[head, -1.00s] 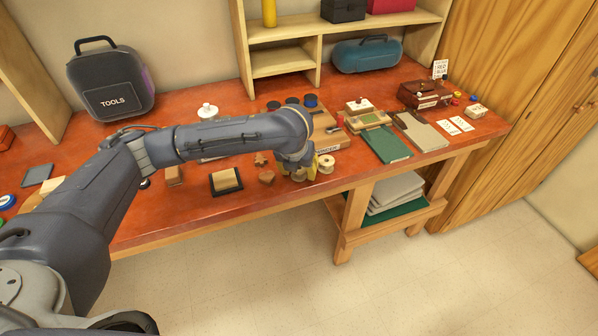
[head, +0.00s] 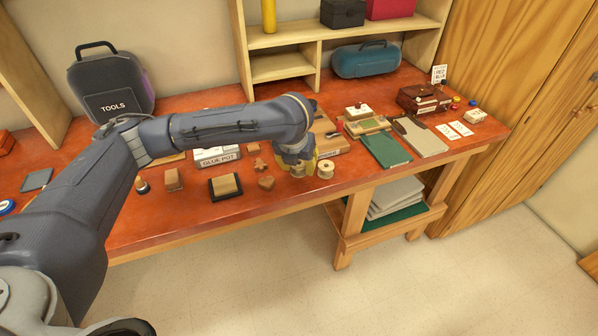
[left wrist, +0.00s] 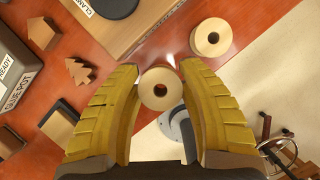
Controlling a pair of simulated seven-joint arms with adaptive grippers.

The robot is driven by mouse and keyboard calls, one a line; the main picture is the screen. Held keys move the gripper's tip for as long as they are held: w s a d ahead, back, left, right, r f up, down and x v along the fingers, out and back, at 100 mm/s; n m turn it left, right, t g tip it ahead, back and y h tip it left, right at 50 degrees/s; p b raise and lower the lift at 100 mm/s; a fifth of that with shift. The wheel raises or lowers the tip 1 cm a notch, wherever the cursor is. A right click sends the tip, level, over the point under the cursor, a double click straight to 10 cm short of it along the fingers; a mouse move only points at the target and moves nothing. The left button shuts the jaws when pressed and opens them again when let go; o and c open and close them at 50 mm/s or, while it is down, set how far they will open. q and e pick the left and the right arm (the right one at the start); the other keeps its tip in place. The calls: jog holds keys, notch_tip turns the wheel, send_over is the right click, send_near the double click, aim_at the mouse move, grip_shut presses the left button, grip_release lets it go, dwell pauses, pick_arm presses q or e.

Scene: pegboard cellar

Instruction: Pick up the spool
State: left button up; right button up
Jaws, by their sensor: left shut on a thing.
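My left gripper (head: 297,160) is over the front part of the red-brown bench, its fingers partly hidden by its own wrist in the head view. In the left wrist view its two yellow fingers (left wrist: 161,100) are closed on a tan spool (left wrist: 160,89), one finger on each side, with the spool's round end and centre hole showing. A second tan spool (head: 326,168) stands on the bench just right of the gripper, near the front edge. It also shows in the left wrist view (left wrist: 210,37), apart from the fingers. My right gripper is not in view.
A glue pot base (head: 217,156), wooden blocks (head: 225,185) and small wooden shapes (head: 266,182) lie left of the gripper. A wooden clamp board (head: 328,140) and a green book (head: 386,149) lie to the right. The bench's front edge is close.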

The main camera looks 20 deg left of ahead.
pick_arm(q)
notch_tip(320, 180, up, 15)
jog(key=w+a+f+n+y, duration=0.1)
jog(key=w+a+f+n, duration=0.15)
jog(key=w, duration=0.35)
jog(key=w+a+f+n+y, duration=0.1)
jog(key=w+a+f+n, duration=0.15)
jog(key=w+n, duration=0.2)
jog(key=shift+m, duration=0.5)
jog(key=shift+w+f, duration=0.2)
jog(key=shift+f, duration=1.3)
jog(key=shift+w+f, duration=0.15)
jog(key=shift+f, duration=1.3)
jog(key=shift+f, duration=1.5)
dwell(1.3)
